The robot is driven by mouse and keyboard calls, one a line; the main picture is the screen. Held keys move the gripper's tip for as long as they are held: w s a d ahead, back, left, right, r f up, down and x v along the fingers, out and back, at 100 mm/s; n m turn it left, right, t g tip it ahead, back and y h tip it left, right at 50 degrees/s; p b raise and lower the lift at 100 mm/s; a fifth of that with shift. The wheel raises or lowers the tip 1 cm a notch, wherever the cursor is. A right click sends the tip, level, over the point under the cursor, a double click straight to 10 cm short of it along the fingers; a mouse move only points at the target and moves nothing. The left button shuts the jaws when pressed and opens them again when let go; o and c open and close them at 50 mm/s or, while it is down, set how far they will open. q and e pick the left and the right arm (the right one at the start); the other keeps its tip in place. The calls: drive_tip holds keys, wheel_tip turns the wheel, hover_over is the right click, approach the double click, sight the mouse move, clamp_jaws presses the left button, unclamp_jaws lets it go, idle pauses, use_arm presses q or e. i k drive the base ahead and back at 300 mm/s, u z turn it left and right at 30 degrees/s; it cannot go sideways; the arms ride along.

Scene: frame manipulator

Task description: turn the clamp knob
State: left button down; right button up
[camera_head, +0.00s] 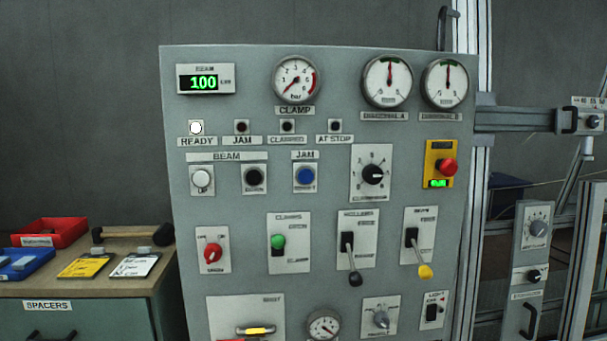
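A grey control panel (330,215) fills the middle of the view. A black rotary knob (373,174) with a light pointer mark to the right sits on a white numbered plate; the label below it is too small to read surely. Above it to the left is the round clamp gauge (295,80), marked in bar, with its needle toward the lower left. A green-tipped clamps lever (278,242) sits on a white plate lower down, its green end up. Neither of my grippers is in view.
The panel also has a red rotary switch (213,252), a red mushroom button (448,167) and a yellow-tipped lever (425,271) that sticks out. A spacer cabinet (90,290) with trays stands left; metal frame posts (476,190) stand right.

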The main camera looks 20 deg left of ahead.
sight(372, 173)
drive_tip(key=u, duration=0.25)
drive_tip(key=i, duration=1.1)
drive_tip(key=z, duration=0.35)
